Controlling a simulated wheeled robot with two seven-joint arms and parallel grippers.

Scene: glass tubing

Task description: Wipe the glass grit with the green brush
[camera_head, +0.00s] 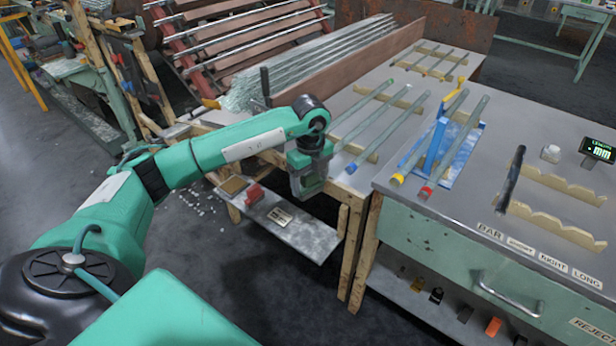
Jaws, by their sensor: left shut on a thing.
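My left gripper (309,187) hangs at the front left corner of the workbench, above the low shelf. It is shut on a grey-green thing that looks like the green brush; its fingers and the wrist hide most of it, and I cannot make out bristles. Pale glass grit (196,199) lies scattered on the dark floor left of the low shelf, apart from the gripper. My right gripper is not in view.
A low grey shelf (307,238) holds a red block (254,194) and a tan block (233,185). Glass tubes (382,116) lie on the bench behind the gripper. A blue stand (462,155) with tubes is to the right. The floor in front is open.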

